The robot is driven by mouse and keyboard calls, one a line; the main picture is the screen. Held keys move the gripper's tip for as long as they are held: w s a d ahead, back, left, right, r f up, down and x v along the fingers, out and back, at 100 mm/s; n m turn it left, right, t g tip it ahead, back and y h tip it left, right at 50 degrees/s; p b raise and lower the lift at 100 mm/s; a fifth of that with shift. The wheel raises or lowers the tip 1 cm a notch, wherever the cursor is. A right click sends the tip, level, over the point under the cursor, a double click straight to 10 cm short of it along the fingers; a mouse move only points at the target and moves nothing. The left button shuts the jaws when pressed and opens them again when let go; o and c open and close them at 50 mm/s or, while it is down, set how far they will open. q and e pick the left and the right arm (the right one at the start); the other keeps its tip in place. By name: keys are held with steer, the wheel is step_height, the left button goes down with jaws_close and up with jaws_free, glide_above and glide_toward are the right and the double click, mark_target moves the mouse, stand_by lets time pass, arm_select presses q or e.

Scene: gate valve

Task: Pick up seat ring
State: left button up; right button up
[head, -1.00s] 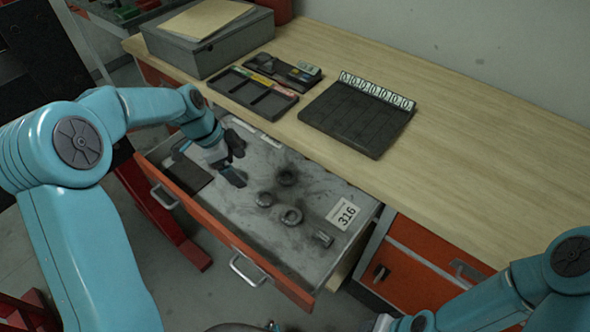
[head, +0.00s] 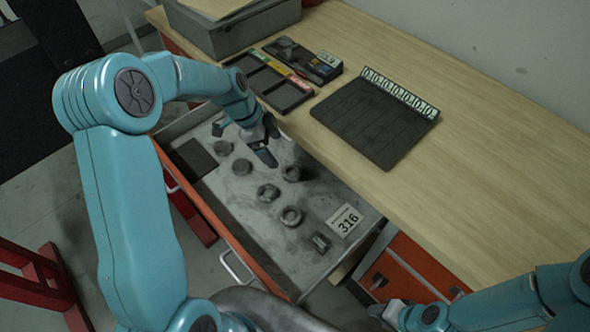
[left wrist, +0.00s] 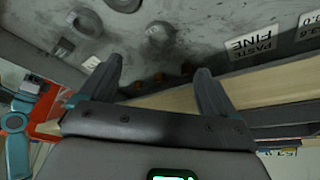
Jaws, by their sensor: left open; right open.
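Several small dark metal parts lie in the open drawer (head: 228,205) in the head view. One with a clear central hole (head: 291,216) looks like a ring; another ring-like part (head: 291,173) lies nearer the worktop. I cannot tell for sure which is the seat ring. My left gripper (head: 243,146) is open and empty above the far part of the drawer, close to two round parts (head: 242,167). In the left wrist view its fingers (left wrist: 157,75) are spread, with a round part (left wrist: 160,33) beyond them. My right gripper (head: 393,312) is open at the bottom edge, away from the drawer.
The wooden worktop (head: 480,150) overhangs the drawer's right side. On it are a dark slotted board (head: 370,120), a compartment tray (head: 270,82) and a grey box (head: 235,30). A card marked 316 (head: 344,220) lies in the drawer. A dark pad (head: 194,158) lies at its far left.

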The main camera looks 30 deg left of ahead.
arm_select(q)
glide_toward(292, 172)
steer(key=x, duration=0.2)
steer(key=shift+f+p, duration=0.3)
steer(key=shift+p, duration=0.1)
steer(key=p+x, duration=0.2)
steer(key=x, duration=0.3)
steer(key=shift+d+f, duration=0.15)
steer(key=shift+f, duration=0.05)
steer(key=c, duration=1.3)
